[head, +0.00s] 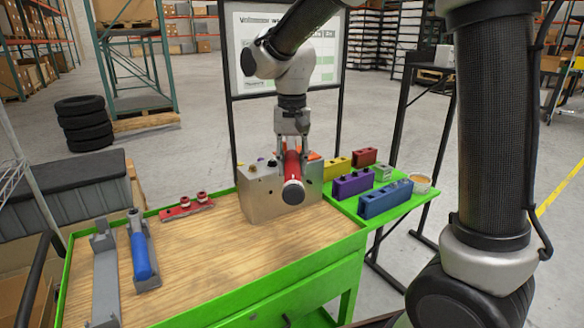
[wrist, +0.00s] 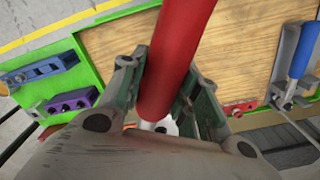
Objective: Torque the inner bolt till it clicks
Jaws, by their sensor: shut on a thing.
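My gripper (head: 291,124) is shut on a red-handled tool (head: 292,165), which looks like the torque wrench, and holds it over the top of the metal chassis block (head: 262,195). The red handle points toward the head camera and ends in a dark cap. In the wrist view the red handle (wrist: 178,60) lies between the fingers of my gripper (wrist: 165,95). A dark bolt (head: 272,163) and a brassy one (head: 252,168) show on the block's top, left of the handle. The tool's head and any bolt under it are hidden, so I cannot tell whether it sits on one.
A blue-handled tool (head: 142,256) lies in a grey holder at the left of the wooden bench top (head: 230,262). A red rack (head: 186,208) with small sockets lies behind it. Purple (head: 353,186), blue (head: 385,199), yellow and red blocks stand on the green side shelf. The bench front is clear.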

